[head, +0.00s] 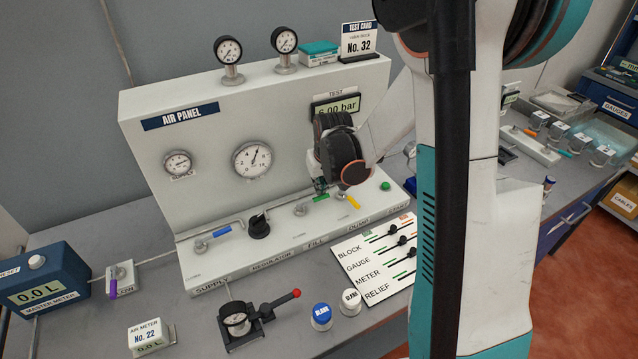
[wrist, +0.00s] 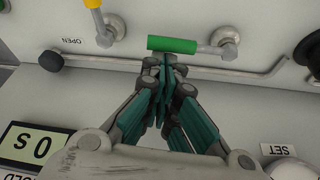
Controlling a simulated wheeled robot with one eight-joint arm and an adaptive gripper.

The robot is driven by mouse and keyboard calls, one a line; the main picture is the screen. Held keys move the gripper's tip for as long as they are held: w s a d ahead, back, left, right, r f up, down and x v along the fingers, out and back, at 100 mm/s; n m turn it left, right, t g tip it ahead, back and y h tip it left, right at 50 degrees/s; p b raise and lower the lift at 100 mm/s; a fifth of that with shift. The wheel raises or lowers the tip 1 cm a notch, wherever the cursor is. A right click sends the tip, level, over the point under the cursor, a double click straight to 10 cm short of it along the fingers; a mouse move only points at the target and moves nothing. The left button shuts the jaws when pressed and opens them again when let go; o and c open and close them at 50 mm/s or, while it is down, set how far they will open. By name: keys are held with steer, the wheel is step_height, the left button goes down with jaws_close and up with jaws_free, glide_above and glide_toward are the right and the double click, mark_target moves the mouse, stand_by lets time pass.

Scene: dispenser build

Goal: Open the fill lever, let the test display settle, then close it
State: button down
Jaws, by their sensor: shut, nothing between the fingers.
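The fill lever has a green handle (wrist: 172,45) on a metal valve above the FILL label. In the wrist view, the handle lies sideways, roughly along the pipe behind it. In the head view, the green handle (head: 321,197) shows just under my gripper (head: 320,186). In the wrist view, my gripper (wrist: 166,68) is shut and empty, its tips right at the handle's side. I cannot tell whether they touch it. The test display (head: 337,107) reads about 6.00 bar; my arm stands close to it.
The yellow dump lever (head: 353,202) stands close to the right. The black regulator knob (head: 258,225) and blue supply lever (head: 222,231) are to the left. A large gauge (head: 252,159) is on the air panel (head: 220,130). A white card with sliders (head: 377,258) lies in front.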

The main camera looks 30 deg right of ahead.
steer(key=shift+s, duration=0.1)
steer(key=s+m+h+b, duration=0.1)
steer(key=s+m, duration=0.1)
steer(key=m, duration=0.1)
steer(key=s+m, duration=0.1)
steer(key=m, duration=0.1)
steer(key=s+a+m+g+h+b, duration=0.1)
steer(key=m, duration=0.2)
steer(key=shift+s, duration=0.4)
steer(key=s+m, duration=0.1)
steer(key=a+m+g+h, duration=0.1)
steer(key=m, duration=0.1)
steer(key=shift+s+a+m+b, duration=0.15)
steer(key=shift+s+m+b, duration=0.15)
steer(key=shift+s, duration=0.05)
steer(key=a+m, duration=0.1)
steer(key=s+m+g, duration=0.1)
steer(key=m, duration=0.1)
steer(key=shift+s+a+m+g, duration=0.1)
steer(key=shift+a+m+g, duration=0.2)
steer(key=shift+a, duration=0.1)
steer(key=shift+s+a+b, duration=0.2)
steer(key=shift+a+b, duration=0.1)
steer(key=shift+a, duration=0.1)
steer(key=shift+r, duration=0.1)
